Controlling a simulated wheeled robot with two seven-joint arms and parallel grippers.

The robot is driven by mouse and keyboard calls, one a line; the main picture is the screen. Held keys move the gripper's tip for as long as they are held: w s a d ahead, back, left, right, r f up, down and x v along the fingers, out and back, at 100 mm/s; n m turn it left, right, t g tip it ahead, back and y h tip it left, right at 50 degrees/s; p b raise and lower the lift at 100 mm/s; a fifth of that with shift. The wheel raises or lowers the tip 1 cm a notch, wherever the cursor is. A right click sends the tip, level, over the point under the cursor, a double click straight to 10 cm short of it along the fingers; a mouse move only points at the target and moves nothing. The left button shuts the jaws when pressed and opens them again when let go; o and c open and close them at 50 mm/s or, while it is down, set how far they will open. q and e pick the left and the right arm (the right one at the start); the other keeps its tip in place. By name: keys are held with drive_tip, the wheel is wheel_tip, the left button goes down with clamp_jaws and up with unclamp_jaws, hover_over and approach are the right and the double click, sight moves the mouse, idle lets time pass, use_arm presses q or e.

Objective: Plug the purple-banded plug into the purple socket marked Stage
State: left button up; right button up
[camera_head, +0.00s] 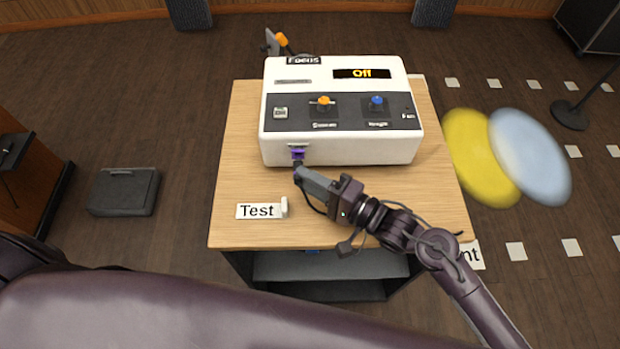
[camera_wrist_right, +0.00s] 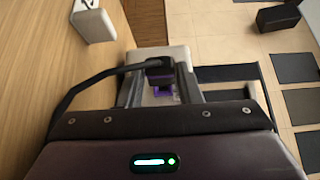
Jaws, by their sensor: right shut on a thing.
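The white console (camera_head: 400,140) stands on the wooden table, with a dark panel and a display reading "Off". A purple patch (camera_head: 298,154) shows low on the left of its front face, under a small label too small to read. My right gripper (camera_head: 299,174) is right in front of it, close to the console's front. In the right wrist view the gripper is shut on the black plug (camera_wrist_right: 158,66), whose purple band and dark cable show. Whether the plug is seated in the purple socket or just in front of it I cannot tell. My left gripper is out of view.
An orange fader (camera_head: 323,101) and a blue fader (camera_head: 376,100) are on the console. A "Test" sign (camera_head: 258,211) stands at the table's front left. A bare strip of table (camera_head: 235,130) lies left of the console.

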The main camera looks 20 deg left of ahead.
drive_tip(key=shift+w+a+p, duration=0.25)
drive_tip(key=shift+w+p, duration=0.05)
drive_tip(key=shift+w, duration=0.55)
idle(0.9)
drive_tip(key=shift+w+r, duration=0.1)
drive_tip(key=shift+w, duration=0.15)
idle(0.9)
drive_tip(key=o, duration=1.1)
drive_tip(key=shift+a, duration=0.1)
